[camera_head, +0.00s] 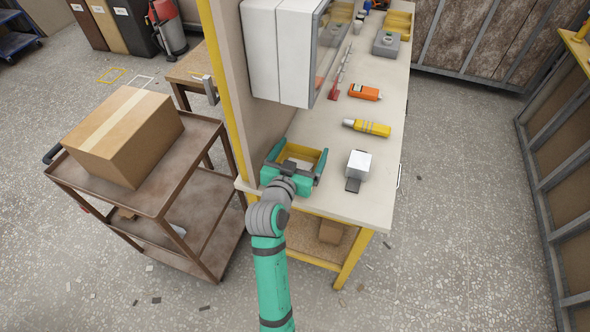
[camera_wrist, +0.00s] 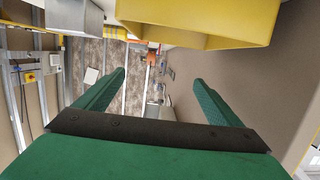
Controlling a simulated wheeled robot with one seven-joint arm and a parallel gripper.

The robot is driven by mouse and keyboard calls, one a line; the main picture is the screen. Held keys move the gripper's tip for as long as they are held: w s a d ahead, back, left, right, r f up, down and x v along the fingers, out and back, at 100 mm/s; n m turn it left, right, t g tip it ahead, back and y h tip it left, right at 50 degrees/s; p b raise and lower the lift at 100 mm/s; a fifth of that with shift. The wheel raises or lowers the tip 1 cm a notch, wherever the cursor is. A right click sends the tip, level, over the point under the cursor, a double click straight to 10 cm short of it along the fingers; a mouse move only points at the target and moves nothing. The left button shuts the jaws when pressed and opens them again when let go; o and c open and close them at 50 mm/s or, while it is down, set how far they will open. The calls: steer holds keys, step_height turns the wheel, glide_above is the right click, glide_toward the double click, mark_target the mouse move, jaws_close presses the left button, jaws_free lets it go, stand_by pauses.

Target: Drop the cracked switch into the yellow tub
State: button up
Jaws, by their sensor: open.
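A yellow tub (camera_head: 309,155) stands at the near left end of the bench, partly hidden under my gripper. Its yellow wall also shows large at the top of the wrist view (camera_wrist: 210,38). My gripper (camera_head: 303,148) is over the tub, its green fingers apart. In the wrist view the gripper (camera_wrist: 160,76) has nothing between its fingers. A small pale piece (camera_head: 300,164) shows inside the tub, partly covered by my wrist; I cannot tell for certain that it is the cracked switch.
A white block (camera_head: 358,163) stands right of the tub. A yellow tool (camera_head: 367,128), an orange device (camera_head: 365,92) and a grey box (camera_head: 386,44) lie farther back on the bench (camera_head: 340,203). A white cabinet (camera_head: 283,50) and a side panel bound the left. A cart carries a carton (camera_head: 128,140).

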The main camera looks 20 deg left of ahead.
steer(key=s+r, duration=0.2)
steer(key=s, duration=0.8)
steer(key=shift+s, duration=0.3)
